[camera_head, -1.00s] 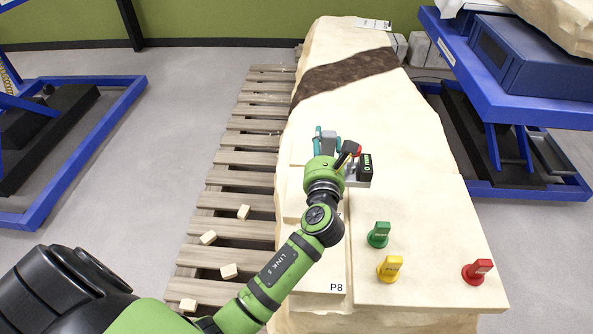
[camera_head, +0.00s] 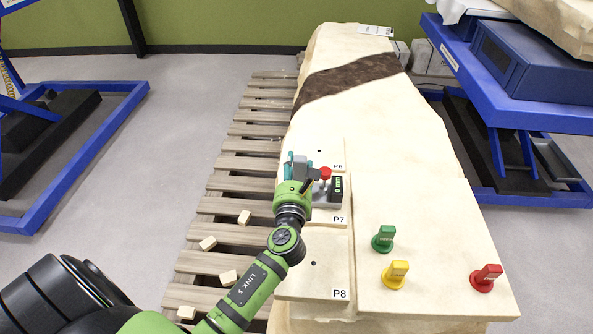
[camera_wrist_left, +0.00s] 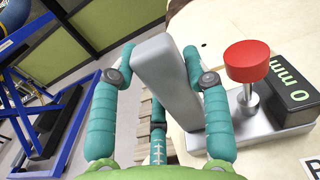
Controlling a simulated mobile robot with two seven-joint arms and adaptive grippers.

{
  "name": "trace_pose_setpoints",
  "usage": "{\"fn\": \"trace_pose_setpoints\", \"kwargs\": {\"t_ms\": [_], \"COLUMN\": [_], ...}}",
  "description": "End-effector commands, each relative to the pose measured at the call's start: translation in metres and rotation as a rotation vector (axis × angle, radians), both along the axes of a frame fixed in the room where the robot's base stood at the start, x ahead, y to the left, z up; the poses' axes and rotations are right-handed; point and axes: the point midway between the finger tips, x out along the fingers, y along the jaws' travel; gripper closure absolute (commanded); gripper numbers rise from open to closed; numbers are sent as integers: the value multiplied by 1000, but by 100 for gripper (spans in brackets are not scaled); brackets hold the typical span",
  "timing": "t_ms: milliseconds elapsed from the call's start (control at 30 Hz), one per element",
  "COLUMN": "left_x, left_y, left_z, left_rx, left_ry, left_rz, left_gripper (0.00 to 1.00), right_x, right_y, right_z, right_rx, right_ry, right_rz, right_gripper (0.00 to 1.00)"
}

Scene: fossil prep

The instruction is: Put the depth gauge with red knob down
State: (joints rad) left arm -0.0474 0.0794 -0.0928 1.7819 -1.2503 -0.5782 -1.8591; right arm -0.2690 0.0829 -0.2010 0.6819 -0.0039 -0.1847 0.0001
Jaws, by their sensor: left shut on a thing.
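The depth gauge with red knob (camera_head: 337,190) is at the P7 panel of the pale stone block. It has a grey body, a red knob on a post and a black display. In the left wrist view the gauge (camera_wrist_left: 247,138) shows "0 mm" on its display. My left gripper (camera_head: 299,163), with teal fingers, is shut on its grey handle (camera_wrist_left: 168,82), one finger on either side. The base looks low over the panel. I cannot tell whether it touches. My right gripper is not in view.
Green (camera_head: 383,239), yellow (camera_head: 395,275) and red (camera_head: 486,278) tagged pieces stand on the block's right front. The P8 panel (camera_head: 300,282) is bare apart from a small hole. A slatted pallet (camera_head: 215,205) with small pale chips lies left. A blue lift table (camera_head: 520,110) stands right.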

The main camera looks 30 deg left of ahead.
Motion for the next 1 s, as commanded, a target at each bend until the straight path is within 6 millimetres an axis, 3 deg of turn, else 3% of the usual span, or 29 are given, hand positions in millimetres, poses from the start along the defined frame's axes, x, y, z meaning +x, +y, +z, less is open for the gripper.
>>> {"fn": "trace_pose_setpoints", "kwargs": {"t_ms": [100,367,400,433,467,867,1000], "left_x": [1,1,0,0,0,-1,-19], "left_y": [0,0,0,0,0,0,-9], "left_z": [4,2,-2,-1,-1,1,-1], "left_rx": [-1,-1,-1,-1,0,0,-2], "left_ry": [-10,-9,0,0,0,0,2], "left_rz": [-1,-1,0,0,0,0,-1], "left_gripper": [100,100,45,33,29,29,29], "right_x": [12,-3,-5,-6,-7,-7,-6], "right_y": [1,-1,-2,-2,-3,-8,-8], "right_z": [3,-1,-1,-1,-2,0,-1], "right_rx": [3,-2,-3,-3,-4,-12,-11], "right_ry": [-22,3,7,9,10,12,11], "right_rz": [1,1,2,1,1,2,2], "right_gripper": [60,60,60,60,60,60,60]}}
